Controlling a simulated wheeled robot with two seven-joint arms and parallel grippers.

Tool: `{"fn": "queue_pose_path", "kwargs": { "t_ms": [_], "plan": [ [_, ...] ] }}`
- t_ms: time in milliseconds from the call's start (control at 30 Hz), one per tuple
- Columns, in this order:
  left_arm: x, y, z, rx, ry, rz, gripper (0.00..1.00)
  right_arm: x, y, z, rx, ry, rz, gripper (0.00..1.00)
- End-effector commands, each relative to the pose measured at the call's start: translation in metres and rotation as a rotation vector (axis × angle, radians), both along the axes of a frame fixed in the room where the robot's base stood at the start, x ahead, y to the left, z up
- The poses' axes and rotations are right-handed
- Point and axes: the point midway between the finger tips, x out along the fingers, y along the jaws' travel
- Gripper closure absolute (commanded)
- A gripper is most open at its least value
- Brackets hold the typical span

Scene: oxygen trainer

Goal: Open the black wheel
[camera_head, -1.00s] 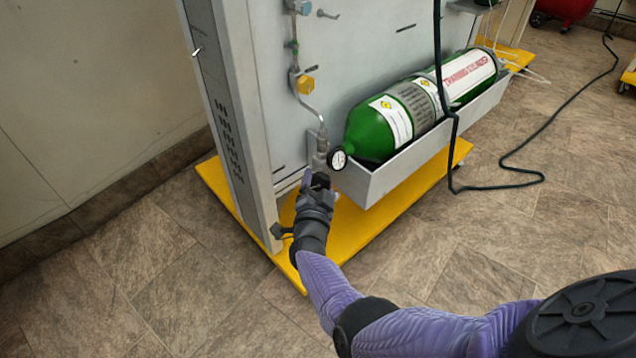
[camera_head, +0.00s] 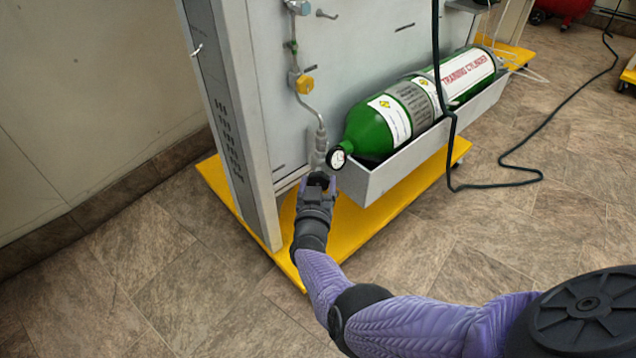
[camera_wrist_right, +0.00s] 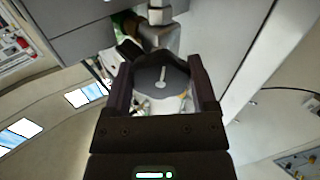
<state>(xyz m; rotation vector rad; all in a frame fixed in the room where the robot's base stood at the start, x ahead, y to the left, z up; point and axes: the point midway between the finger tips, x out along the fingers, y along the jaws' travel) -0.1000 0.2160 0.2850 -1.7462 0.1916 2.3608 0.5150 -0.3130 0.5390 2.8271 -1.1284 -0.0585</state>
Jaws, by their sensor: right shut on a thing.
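The black wheel (camera_wrist_right: 161,78) shows in the right wrist view as a dark scalloped disc with a pale line at its middle. My right gripper (camera_wrist_right: 163,92) is shut on it, one finger at each side. In the head view the right gripper (camera_head: 319,181) is at the pipe's lower end, just below the round white gauge (camera_head: 337,159), and the wheel is mostly hidden by the fingers. The green cylinder (camera_head: 371,132) lies in its grey tray to the right of the gripper. My left gripper is not in view.
The grey panel (camera_head: 352,54) stands behind the wheel, with its post (camera_head: 245,150) to the left. The tray (camera_head: 385,180) is close on the right. The yellow base (camera_head: 352,228) is below. A black hose (camera_head: 446,140) hangs farther right.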

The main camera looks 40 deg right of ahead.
Motion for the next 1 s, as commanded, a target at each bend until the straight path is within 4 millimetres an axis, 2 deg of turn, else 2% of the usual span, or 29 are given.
{"fn": "queue_pose_path", "kwargs": {
  "t_ms": [400,933,967,1000],
  "plan": [
    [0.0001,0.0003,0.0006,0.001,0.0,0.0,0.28,-0.0007,0.0002,-0.0011,-0.11,0.109,0.001,0.85],
    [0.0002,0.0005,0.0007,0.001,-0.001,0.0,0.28,-0.0007,0.0001,-0.0011,-0.125,0.123,0.002,0.85],
    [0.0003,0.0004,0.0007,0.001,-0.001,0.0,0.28,-0.0006,0.0001,-0.001,-0.125,0.123,0.002,0.2],
    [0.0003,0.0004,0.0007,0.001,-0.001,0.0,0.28,-0.0006,0.0001,-0.0009,-0.125,0.121,0.001,0.11]
  ]
}}
